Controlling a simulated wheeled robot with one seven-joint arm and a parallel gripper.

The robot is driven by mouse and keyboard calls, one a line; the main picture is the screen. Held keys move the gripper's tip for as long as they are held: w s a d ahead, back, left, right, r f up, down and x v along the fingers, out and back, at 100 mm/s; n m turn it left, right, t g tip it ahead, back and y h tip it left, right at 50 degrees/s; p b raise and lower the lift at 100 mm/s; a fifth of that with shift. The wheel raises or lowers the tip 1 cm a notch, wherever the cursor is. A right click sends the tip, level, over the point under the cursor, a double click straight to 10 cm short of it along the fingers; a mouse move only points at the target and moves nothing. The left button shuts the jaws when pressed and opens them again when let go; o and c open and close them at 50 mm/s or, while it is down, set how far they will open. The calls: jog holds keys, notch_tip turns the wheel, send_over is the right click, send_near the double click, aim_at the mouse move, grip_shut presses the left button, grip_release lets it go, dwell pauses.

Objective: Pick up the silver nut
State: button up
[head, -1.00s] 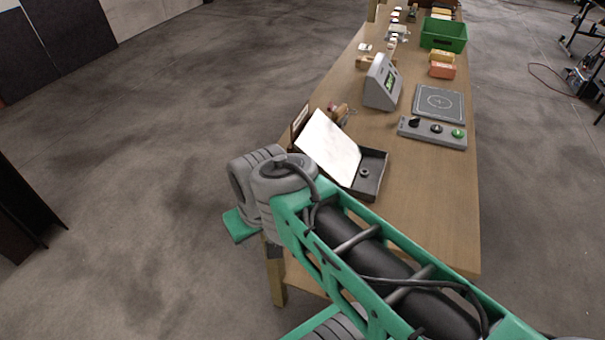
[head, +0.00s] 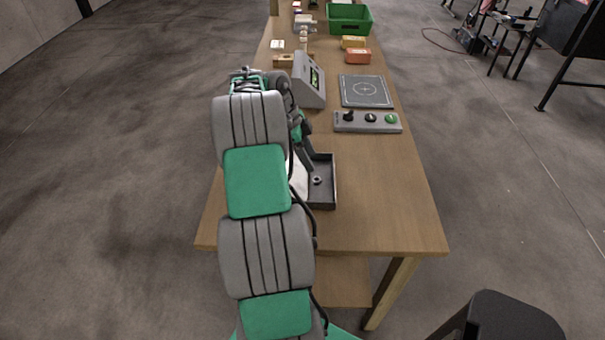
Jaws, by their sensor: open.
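The silver nut (head: 317,180) is a small ring lying inside a dark open tray (head: 328,202), just past my arm in the head view. My gripper (head: 309,165) reaches down over the tray's left side, with its dark fingers close above and to the left of the nut. It is open, and nothing shows between its fingers. My arm hides much of the tray's left part and most of the white sheet (head: 298,180) there. Whether the fingertips touch the tray cannot be told.
A grey display box (head: 309,82) stands just beyond my gripper. A control panel with knobs (head: 367,122) and a square grey plate (head: 366,91) lie to the right. Orange and yellow blocks (head: 357,56) and a green crate (head: 350,18) are farther back. The table's (head: 385,200) front right is clear.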

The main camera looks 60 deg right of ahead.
aim_at(318, 180)
jog(key=x, duration=0.2)
jog(key=p+x, duration=0.1)
jog(key=x, duration=0.2)
jog(key=a+x, duration=0.1)
jog(key=x, duration=0.1)
jog(key=shift+d+f+p, duration=0.1)
jog(key=shift+f+p, duration=0.25)
grip_shut()
